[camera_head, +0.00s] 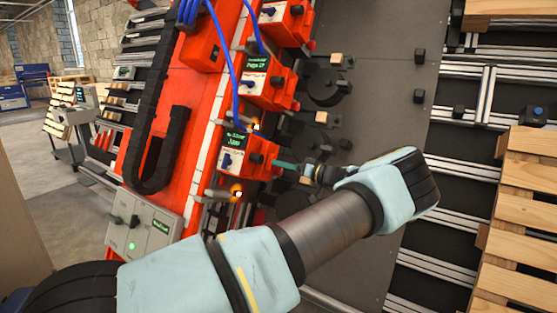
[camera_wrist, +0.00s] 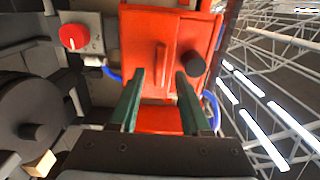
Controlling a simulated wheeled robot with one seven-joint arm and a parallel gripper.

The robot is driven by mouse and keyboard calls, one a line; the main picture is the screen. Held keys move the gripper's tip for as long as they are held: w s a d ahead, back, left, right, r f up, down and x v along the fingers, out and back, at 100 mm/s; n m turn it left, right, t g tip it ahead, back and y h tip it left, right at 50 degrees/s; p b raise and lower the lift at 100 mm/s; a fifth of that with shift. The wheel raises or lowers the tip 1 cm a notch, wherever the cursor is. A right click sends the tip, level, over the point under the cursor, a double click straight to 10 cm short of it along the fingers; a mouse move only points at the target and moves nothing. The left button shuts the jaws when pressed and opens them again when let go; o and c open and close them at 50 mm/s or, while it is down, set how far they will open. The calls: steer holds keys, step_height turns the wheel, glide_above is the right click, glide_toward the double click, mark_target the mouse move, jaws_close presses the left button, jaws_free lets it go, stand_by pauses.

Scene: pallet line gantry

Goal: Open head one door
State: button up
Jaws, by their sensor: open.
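Several red head boxes with small green-lit displays run along the red gantry beam in the head view. My gripper (camera_head: 283,164) is at the side of the lowest box (camera_head: 236,152); the display text is too small to read surely. In the wrist view, my gripper (camera_wrist: 160,74) is open, with two green fingers pointing at a red panel (camera_wrist: 140,30). A thin raised red bar (camera_wrist: 161,57) stands between and just beyond the fingertips. A black round knob (camera_wrist: 195,63) is close to the right fingertip. The panel looks shut. I cannot tell whether a finger touches anything.
A red rotary knob (camera_wrist: 73,37) on a grey box is at the upper left of the wrist view. A black disc (camera_head: 325,86) and blue cables (camera_head: 236,60) are near the boxes. A grey control box (camera_head: 143,228) is at lower left; wooden pallet slats (camera_head: 528,175) are at right.

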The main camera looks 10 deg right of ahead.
steer(key=shift+x, duration=1)
jaws_close()
stand_by(0.8)
